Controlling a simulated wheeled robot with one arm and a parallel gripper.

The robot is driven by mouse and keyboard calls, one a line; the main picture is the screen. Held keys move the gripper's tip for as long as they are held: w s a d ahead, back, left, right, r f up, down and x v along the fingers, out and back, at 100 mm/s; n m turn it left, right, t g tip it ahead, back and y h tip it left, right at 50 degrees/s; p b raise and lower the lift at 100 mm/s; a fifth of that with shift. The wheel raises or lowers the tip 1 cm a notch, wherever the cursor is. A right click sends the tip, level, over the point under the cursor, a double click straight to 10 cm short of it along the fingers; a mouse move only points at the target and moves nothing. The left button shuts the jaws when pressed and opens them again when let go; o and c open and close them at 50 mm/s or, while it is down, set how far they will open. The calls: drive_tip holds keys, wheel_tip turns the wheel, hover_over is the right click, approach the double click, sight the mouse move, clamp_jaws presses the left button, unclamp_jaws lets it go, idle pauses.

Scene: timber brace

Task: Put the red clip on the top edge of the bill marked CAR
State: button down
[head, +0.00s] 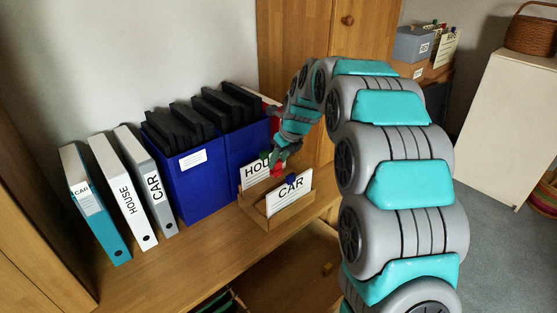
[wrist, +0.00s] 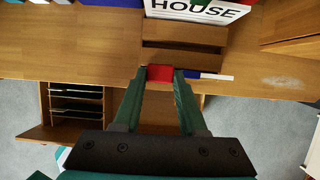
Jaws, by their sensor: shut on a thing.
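My gripper (wrist: 160,74) is shut on the red clip (wrist: 160,72), which shows between the fingertips in the wrist view. In the head view my gripper (head: 279,159) is just above the wooden holder (head: 288,208), partly covering the HOUSE bill (head: 255,169). The CAR bill (head: 289,196) stands in front in the holder, with a blue clip (head: 291,178) on its top edge. In the wrist view the CAR bill (wrist: 218,77) is a thin pale strip just right of the red clip. I cannot tell whether the clip touches it.
A green clip (head: 264,155) is on the HOUSE bill. Blue file boxes (head: 190,180) and several upright binders (head: 128,190) stand left of the holder. A wooden cabinet (head: 293,50) stands behind. The desk (head: 215,250) is clear in front of the binders.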

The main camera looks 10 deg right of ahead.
sight(279, 174)
drive_tip(key=shift+f, duration=2.7)
drive_tip(key=shift+f, duration=1.75)
drive_tip(key=shift+c, duration=1.9)
unclamp_jaws()
drive_tip(key=shift+o, duration=0.2)
drive_tip(key=o, duration=0.3)
drive_tip(key=shift+o, duration=0.2)
drive_tip(key=shift+r, duration=0.1)
